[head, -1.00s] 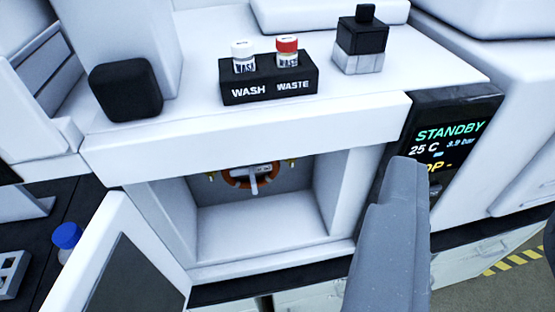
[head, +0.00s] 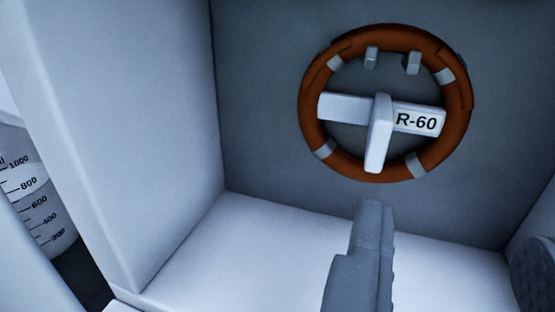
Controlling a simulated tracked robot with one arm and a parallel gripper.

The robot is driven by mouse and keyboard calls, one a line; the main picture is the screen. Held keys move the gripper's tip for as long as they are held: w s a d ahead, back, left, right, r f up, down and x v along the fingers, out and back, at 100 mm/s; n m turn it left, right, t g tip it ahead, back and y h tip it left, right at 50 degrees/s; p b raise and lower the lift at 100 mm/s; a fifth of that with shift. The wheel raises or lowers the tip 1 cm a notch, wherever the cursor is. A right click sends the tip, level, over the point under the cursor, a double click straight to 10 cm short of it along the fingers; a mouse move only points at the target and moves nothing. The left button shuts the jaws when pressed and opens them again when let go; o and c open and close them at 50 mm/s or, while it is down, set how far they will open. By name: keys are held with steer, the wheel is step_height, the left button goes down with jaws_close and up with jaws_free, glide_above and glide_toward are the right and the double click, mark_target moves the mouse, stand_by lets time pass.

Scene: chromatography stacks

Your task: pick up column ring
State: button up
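The column ring (head: 309,112) is an orange-brown hoop with pale grey bands. A white crossbar (head: 342,107) spans it, marked R-60, with a white upright grip (head: 377,135) standing out from its middle. The ring hangs on two small grey pegs (head: 412,63) on the grey back wall of a white compartment. My gripper (head: 374,208) shows in grey below the ring, pointing up toward it. It looks apart from the ring, with nothing seen held. Its fingers overlap from this angle, so their spacing is unclear.
The compartment's white left wall (head: 120,120) and floor (head: 240,255) surround the space. A dark rounded part (head: 533,268) sits at the lower right edge. A graduated vessel (head: 35,195) stands outside at the left. The floor below the ring is clear.

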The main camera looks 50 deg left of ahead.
mark_target(381, 149)
steer(key=shift+y, duration=0.3)
steer(key=shift+s+a+f+b+x, duration=0.25)
steer(key=shift+f+b+x, duration=0.1)
steer(key=shift+x, duration=1.95)
steer(key=shift+s+a+f+b+x, duration=0.1)
steer(key=shift+a+f+b+x, duration=0.2)
steer(key=shift+x, duration=2.05)
steer(key=shift+s+a+f+b+x, duration=0.25)
steer(key=shift+b+x, duration=0.15)
steer(key=shift+x, duration=1.9)
jaws_close()
